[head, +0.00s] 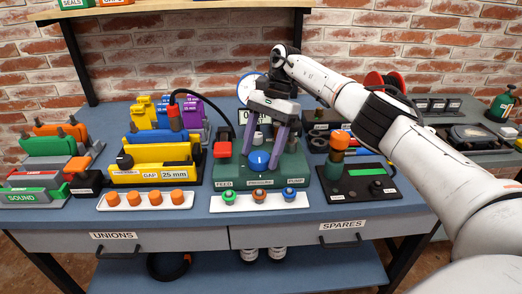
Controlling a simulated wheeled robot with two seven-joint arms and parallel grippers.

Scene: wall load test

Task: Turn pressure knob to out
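A round blue knob (259,161) sits on the front of a dark green test station (291,172) in the middle of the bench. My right gripper (262,154) reaches down over the station from the right. Its two purple-grey fingers are spread apart, with their tips just above and to either side of the knob. I cannot tell whether they touch it. The fingers partly cover the dial and display behind. My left gripper is not in view.
A white strip (260,202) with coloured knobs lies in front. A black panel with an orange-green tower (338,150) stands at right.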

